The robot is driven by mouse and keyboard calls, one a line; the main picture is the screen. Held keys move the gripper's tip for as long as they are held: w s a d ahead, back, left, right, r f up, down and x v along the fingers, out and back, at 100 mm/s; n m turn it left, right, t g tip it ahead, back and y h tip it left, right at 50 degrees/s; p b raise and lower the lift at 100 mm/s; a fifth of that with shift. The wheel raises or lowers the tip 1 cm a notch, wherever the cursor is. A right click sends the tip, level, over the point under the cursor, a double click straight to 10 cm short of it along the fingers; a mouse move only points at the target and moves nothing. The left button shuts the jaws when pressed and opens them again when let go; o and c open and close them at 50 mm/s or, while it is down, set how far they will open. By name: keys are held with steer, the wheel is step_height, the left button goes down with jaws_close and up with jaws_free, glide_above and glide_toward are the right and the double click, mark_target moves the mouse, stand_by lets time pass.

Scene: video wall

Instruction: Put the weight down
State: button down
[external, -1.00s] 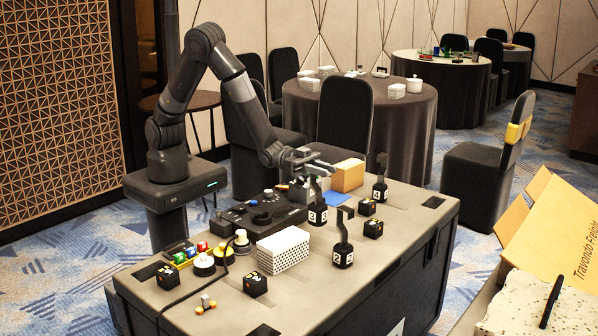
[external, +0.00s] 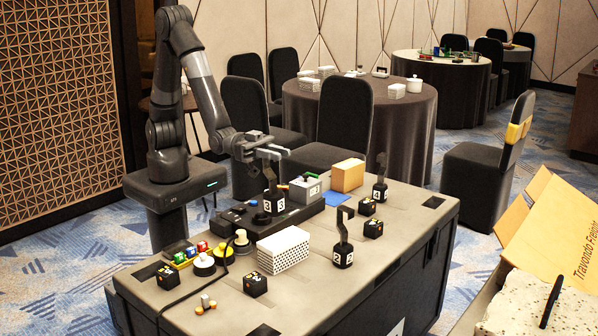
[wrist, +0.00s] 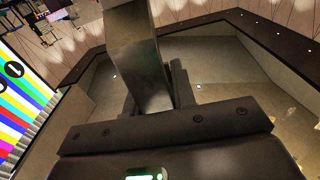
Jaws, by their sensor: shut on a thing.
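A black hooked weight with a white number label (external: 273,203) hangs upright below my gripper (external: 272,155), which is shut on its upper hook. The weight is in front of the long black device (external: 312,208) on the case top; I cannot tell whether its base touches it. Two similar hooked weights stand on the case: one at the front middle (external: 343,254), one farther back right (external: 380,191). In the wrist view a dark grey metal bar runs up between the jaws; the weight's body is not clearly seen there.
The case top (external: 305,290) also holds a white dotted block (external: 283,250), a cardboard-coloured box (external: 347,175), a grey box (external: 306,189), a blue pad (external: 335,198) and black cubes (external: 254,285).

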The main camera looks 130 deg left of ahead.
mark_target(273, 183)
steer(key=s+d+r, duration=0.3)
steer(key=s+d, duration=0.1)
steer(key=d, duration=0.3)
steer(key=w+a+f, duration=0.6)
steer(key=a+f, duration=0.3)
steer(key=f, duration=0.1)
steer(key=shift+f, duration=0.4)
steer(key=c, duration=1.7)
jaws_free()
steer(key=shift+f, duration=0.25)
steer(key=o, duration=0.5)
